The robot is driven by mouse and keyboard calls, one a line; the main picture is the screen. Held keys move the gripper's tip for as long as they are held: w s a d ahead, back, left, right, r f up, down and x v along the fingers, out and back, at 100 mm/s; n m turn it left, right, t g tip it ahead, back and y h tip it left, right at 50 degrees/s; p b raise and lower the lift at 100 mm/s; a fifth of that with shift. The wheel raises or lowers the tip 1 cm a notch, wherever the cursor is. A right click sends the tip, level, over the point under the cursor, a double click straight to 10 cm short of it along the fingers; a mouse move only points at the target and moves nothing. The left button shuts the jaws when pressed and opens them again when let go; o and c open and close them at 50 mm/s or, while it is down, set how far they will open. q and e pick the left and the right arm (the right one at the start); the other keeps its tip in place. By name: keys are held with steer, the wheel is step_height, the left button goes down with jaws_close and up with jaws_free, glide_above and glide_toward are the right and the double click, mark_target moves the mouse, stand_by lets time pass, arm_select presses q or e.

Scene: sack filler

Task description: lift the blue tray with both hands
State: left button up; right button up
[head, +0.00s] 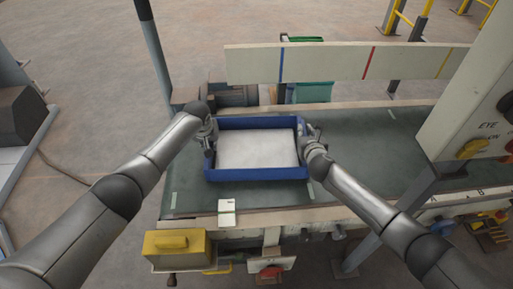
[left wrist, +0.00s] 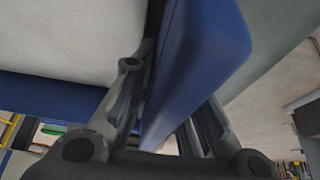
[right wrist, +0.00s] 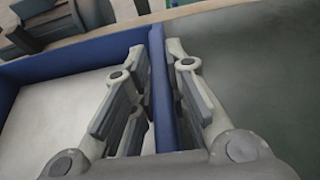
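The blue tray (head: 255,174) is a shallow rectangular box with a pale, flat filling (head: 258,148). It looks level over the green conveyor bed; I cannot tell whether it touches the bed. My left gripper (head: 208,134) is at the tray's left wall. In the left wrist view the blue wall (left wrist: 197,62) runs between its fingers, which look closed against it; one finger is partly hidden by the wall. My right gripper (head: 306,137) is at the right wall. In the right wrist view its fingers stand close on both sides of that wall (right wrist: 160,75) and look shut on it.
The green bed (head: 375,140) is clear to the right of the tray. A pale board (head: 340,62) with coloured stripes stands behind. A machine panel (head: 470,120) rises at right. A small white block (head: 227,208) and a yellow box (head: 176,246) are in front.

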arm_select(q)
jaws_close()
arm_select(e)
jaws_close()
arm_select(q)
steer(key=shift+r, duration=0.25)
arm_select(e)
steer(key=shift+r, duration=0.25)
